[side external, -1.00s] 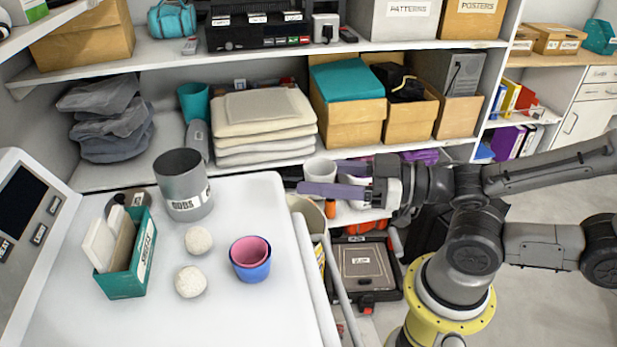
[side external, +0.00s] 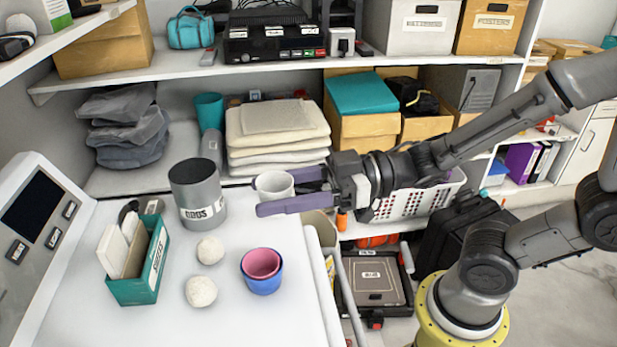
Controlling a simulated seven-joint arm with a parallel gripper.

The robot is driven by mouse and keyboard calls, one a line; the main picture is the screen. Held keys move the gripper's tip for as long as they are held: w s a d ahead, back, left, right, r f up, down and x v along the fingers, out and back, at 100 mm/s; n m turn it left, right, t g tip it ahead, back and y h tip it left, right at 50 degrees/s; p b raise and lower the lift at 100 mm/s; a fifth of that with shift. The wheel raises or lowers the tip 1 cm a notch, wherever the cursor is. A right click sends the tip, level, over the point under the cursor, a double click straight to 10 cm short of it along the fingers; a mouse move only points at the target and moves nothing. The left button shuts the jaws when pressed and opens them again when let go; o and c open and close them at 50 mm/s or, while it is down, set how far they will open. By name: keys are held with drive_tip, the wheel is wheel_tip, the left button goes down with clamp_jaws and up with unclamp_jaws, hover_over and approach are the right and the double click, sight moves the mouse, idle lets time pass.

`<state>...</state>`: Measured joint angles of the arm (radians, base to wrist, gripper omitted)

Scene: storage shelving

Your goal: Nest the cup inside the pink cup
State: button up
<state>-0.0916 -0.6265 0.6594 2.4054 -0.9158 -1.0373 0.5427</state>
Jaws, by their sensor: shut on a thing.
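The pink cup (side external: 262,262) sits inside a blue cup (side external: 262,282) on the white table, both upright; the pink rim stands just above the blue one. My gripper (side external: 277,191), with purple fingers, is shut on a white cup (side external: 272,187). It holds the white cup roughly upright near the table's back right corner, farther back than the pink cup. The near finger hides the lower part of the white cup. I cannot tell its exact height above the table.
Two pale round balls (side external: 210,250) lie left of the pink cup. A grey tin (side external: 197,193) and a teal card holder (side external: 140,262) stand farther left. Folded cloths (side external: 277,135) lie on the shelf behind. A white basket (side external: 415,203) is behind my gripper.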

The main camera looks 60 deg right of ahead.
drive_tip(key=g, duration=0.1)
hover_over(261, 254)
drive_tip(key=s+a, duration=0.2)
wheel_tip(261, 254, down, 5)
drive_tip(key=shift+n+y, duration=0.4)
drive_tip(key=shift+n, duration=0.1)
drive_tip(key=shift+w+f, duration=0.15)
drive_tip(key=shift+f, duration=3.5)
drive_tip(key=o, duration=1.4)
drive_tip(key=shift+d, duration=0.15)
drive_tip(key=v, duration=1.3)
drive_tip(key=shift+s+d, duration=0.25)
